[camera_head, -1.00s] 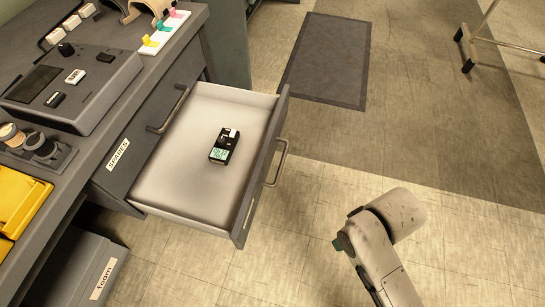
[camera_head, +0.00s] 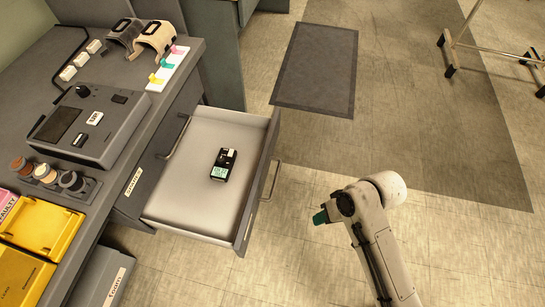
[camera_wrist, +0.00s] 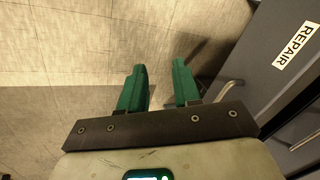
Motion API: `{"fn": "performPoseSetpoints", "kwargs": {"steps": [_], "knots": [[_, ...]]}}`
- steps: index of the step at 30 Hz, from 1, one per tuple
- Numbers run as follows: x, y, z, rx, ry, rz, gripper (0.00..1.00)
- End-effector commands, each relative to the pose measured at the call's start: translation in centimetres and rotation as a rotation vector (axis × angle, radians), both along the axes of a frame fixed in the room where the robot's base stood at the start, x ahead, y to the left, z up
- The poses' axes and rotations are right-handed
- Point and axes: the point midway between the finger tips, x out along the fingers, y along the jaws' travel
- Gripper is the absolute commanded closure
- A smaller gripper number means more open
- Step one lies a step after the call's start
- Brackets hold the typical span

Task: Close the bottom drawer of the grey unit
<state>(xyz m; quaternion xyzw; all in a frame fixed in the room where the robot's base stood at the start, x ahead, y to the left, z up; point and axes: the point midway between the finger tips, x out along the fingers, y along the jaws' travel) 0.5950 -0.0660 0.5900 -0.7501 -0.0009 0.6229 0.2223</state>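The grey unit (camera_head: 163,112) stands at the left in the head view. A drawer below the closed drawer front labelled SPARES (camera_head: 133,182) is pulled far out; its pale tray (camera_head: 180,195) and dark front with a bar handle (camera_head: 268,180) show. A small black device with a lit screen (camera_head: 223,165) lies inside. My gripper (camera_head: 320,216) is right of the drawer front and apart from it. In the wrist view its green fingers (camera_wrist: 160,70) are open with nothing between them. A dark panel labelled REPAIR (camera_wrist: 294,46), with a handle (camera_wrist: 231,88), is to their right.
The unit's top holds a grey control box (camera_head: 90,125), jars (camera_head: 45,173) and yellow bins (camera_head: 45,228). A grey box (camera_head: 105,280) is low at the left. The floor right of the drawer is clear, with a dark mat (camera_head: 315,68) and a wheeled stand (camera_head: 490,50) beyond.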

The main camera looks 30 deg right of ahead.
Motion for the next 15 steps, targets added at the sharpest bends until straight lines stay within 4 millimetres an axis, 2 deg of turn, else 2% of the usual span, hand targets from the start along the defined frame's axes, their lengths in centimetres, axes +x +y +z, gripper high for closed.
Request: {"fn": "performPoseSetpoints", "kwargs": {"steps": [1,6,9,15], "knots": [[1.1,-0.2,2.6,0.048,-0.017,-0.045,0.73],[4.4,-0.5,6.4,0.224,-0.071,-0.193,0.89],[6.2,-1.0,8.5,0.319,-0.101,-0.275,0.99],[8.5,-1.8,11.1,0.444,-0.144,-0.382,1.00]]}}
